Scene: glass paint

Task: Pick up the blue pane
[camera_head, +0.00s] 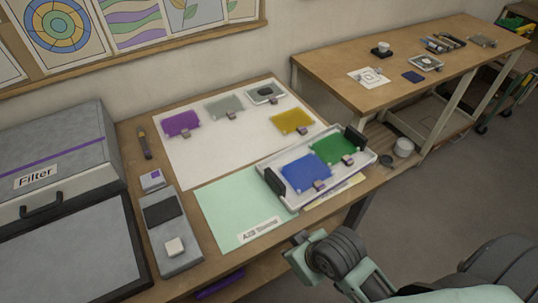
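The blue pane (306,173) lies flat in the left part of a white tray (328,187), with a small grey-pink clip or tab at its lower edge. A green pane (333,147) lies beside it in the same tray. The tray has a dark block at each end. My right arm shows at the lower right, in front of the table and apart from the tray; I cannot make out its fingers. My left gripper is out of view.
Purple (181,123), grey (224,107) and yellow (292,121) panes lie on a white sheet (210,155). A light green mat (228,207) lies left of the tray. A grey filter box (55,155) fills the left side. A second table (400,80) stands behind.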

